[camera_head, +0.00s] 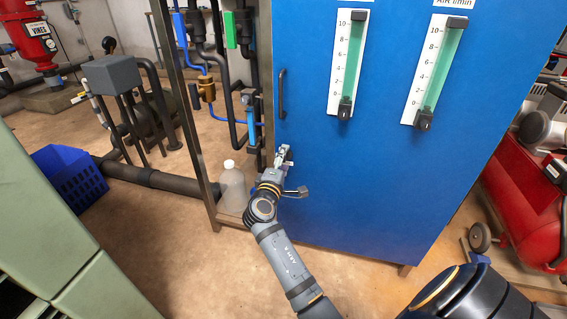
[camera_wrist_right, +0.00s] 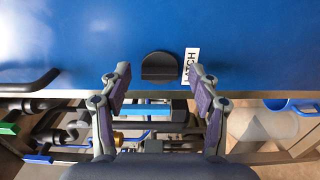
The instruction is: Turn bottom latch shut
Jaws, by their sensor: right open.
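The bottom latch (camera_wrist_right: 158,66) is a small dark half-round knob on the blue cabinet door, beside a white label (camera_wrist_right: 190,65) reading LATCH. In the right wrist view it sits between the spread fingers of my right gripper (camera_wrist_right: 160,74), which is open and holds nothing. I cannot tell from this view whether the fingers reach the latch's depth. In the head view my right gripper (camera_head: 284,154) is at the lower left edge of the blue cabinet door (camera_head: 350,185), and it hides the latch there. My left gripper is not in view.
A black door handle (camera_head: 282,93) stands above my gripper. Two green flow gauges (camera_head: 350,65) are higher on the door. Pipes and a metal post (camera_head: 190,110) are left of the cabinet, with a translucent bottle (camera_head: 231,190) low beside it. A red compressor (camera_head: 530,200) stands right.

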